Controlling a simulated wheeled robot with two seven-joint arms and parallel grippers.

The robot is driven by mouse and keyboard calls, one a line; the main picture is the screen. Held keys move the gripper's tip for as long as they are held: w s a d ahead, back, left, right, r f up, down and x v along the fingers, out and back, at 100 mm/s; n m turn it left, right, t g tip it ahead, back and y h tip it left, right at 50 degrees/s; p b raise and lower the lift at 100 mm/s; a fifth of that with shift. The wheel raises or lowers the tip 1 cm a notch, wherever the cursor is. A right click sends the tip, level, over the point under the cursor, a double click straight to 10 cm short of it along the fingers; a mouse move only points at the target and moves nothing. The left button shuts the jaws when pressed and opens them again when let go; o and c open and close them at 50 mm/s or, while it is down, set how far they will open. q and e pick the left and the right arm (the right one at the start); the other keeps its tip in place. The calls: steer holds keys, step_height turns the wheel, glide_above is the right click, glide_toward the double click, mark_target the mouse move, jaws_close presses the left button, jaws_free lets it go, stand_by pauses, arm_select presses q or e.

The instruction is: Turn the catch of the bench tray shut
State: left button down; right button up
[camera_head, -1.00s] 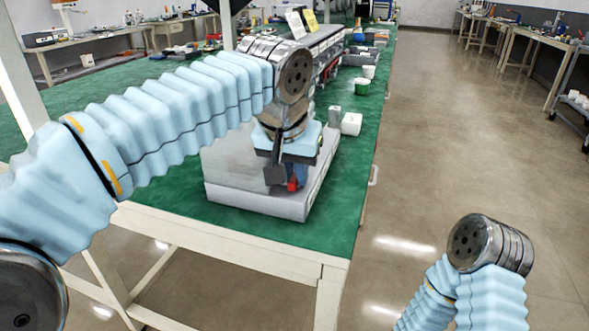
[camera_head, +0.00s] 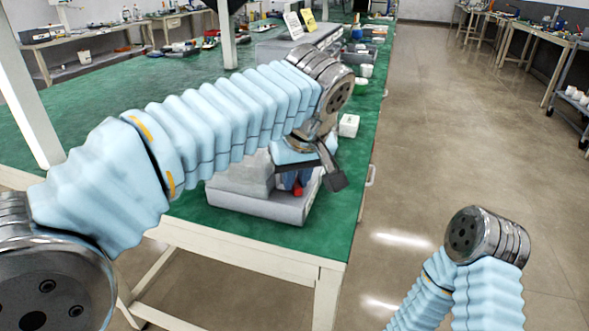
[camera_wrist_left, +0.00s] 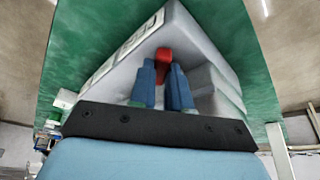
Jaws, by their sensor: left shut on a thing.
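The grey bench tray (camera_head: 258,207) sits on the green bench near its front right corner. Its red catch (camera_head: 298,190) shows low at the tray's front, between my fingers; it also shows in the left wrist view (camera_wrist_left: 164,54). My left gripper (camera_head: 292,182) reaches down over the tray, with its blue fingers shut on the red catch. In the left wrist view the two fingers (camera_wrist_left: 162,72) flank the catch closely, and its top stands out beyond them. My arm hides part of the tray. My right gripper is out of view; only part of that arm shows at lower right.
A white container (camera_head: 348,125) stands on the bench behind the tray. A yellow card (camera_head: 309,21) and a white card (camera_head: 293,25) stand farther back. A pale post (camera_head: 227,40) rises at the bench's far side. The floor on the right is clear.

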arm_select(q)
steer(key=n, duration=0.2)
steer(key=n+g+y+p, duration=0.1)
steer(key=n, duration=0.1)
steer(key=shift+w+d+r+n+y+p, duration=0.1)
steer(key=shift+d+n+y+p, duration=0.1)
steer(key=shift+n+y+p, duration=0.1)
steer(key=n, duration=0.2)
steer(key=shift+w+n+g+y, duration=0.1)
steer(key=shift+n+g+y, duration=0.2)
steer(key=shift+w+d+n+g+y, duration=0.1)
steer(key=shift+n+g+y, duration=0.4)
steer(key=shift+n, duration=1.2)
steer(key=shift+n+g, duration=0.3)
steer(key=c, duration=1.4)
jaws_free()
steer(key=shift+o, duration=0.2)
